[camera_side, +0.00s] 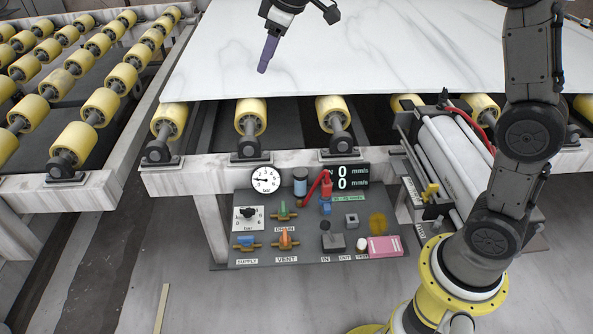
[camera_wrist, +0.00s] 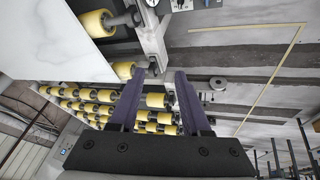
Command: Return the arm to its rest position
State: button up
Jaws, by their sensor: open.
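My gripper (camera_side: 264,66) hangs above the white stone slab (camera_side: 350,50) near its left front part in the side view. Its purple fingers point down. In the wrist view my gripper (camera_wrist: 158,78) shows two separate purple fingers with nothing between them. It is open and empty. The slab also shows at the upper left of the wrist view (camera_wrist: 50,45). My arm rises at the right of the side view, and its upper part runs out of the frame.
Yellow rollers (camera_side: 100,104) fill the conveyor at the left. A control panel (camera_side: 250,262) with gauge, valves and a red lever (camera_side: 316,186) sits below the slab's front edge. A roller unit (camera_side: 450,150) stands beside my arm. The floor (camera_side: 100,270) at front left is mostly clear.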

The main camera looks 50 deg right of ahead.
jog(key=s+r+m+t, duration=0.1)
jog(key=s+r, duration=0.1)
jog(key=s, duration=0.7)
jog(key=s+r+m, duration=0.1)
jog(key=s+r, duration=0.2)
jog(key=s, duration=0.7)
jog(key=s+f+m, duration=0.3)
jog(key=s+f, duration=0.9)
jog(key=s, duration=0.2)
jog(key=shift+s+d+m+g, duration=0.2)
jog(key=shift+d+m+g, duration=0.1)
jog(key=shift+d, duration=0.15)
